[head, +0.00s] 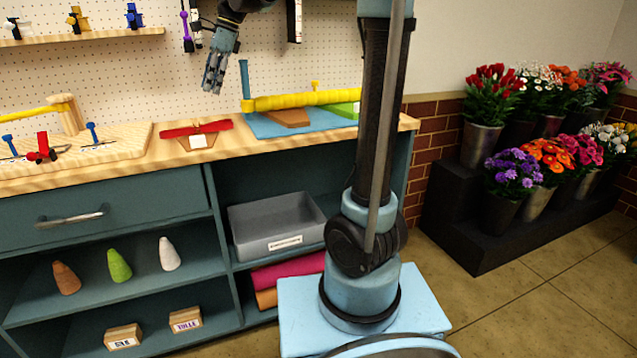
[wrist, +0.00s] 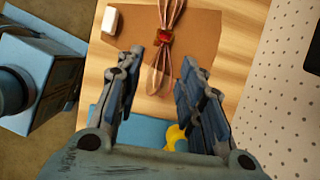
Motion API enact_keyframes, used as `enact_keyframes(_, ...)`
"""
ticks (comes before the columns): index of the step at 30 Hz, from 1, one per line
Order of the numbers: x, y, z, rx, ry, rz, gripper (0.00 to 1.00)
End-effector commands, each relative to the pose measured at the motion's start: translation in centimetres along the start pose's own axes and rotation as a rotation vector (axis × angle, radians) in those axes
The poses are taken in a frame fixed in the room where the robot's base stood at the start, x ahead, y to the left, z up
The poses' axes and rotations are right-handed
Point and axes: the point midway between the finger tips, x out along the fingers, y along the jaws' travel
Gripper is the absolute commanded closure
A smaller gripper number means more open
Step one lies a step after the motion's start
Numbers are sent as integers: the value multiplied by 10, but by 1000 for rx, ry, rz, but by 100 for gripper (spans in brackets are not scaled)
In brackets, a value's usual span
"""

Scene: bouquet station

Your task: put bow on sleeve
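A red bow (head: 196,128) lies across a brown sleeve (head: 184,143) on the wooden counter. In the wrist view, the bow (wrist: 166,38) shows striped pink-red loops and a red knot, over the flat brown sleeve (wrist: 203,40). I cannot tell whether the bow is fastened to it. A white tag (head: 199,142) is by the sleeve's front edge; it shows as a white block (wrist: 110,19) in the wrist view. My gripper (head: 212,85) is above the counter, right of the bow. In the wrist view, my gripper (wrist: 161,62) is open, its fingers apart and empty.
Right of the sleeve is a blue mat (head: 262,127) with a yellow roll (head: 300,99) and a blue post (head: 245,80). A wooden board (head: 118,140) with small tools is at the left. The pegboard (head: 120,70) stands behind. Flower buckets (head: 483,146) are at the right.

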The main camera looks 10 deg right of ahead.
Motion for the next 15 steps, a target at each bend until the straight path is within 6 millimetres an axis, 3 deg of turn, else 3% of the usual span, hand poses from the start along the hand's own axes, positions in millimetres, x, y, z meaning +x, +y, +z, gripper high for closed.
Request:
enact_keyframes(7, 1, 59, -79, -228, 72, -50, 65)
enact_keyframes(15, 20, 138, -163, -514, 179, -68, 65)
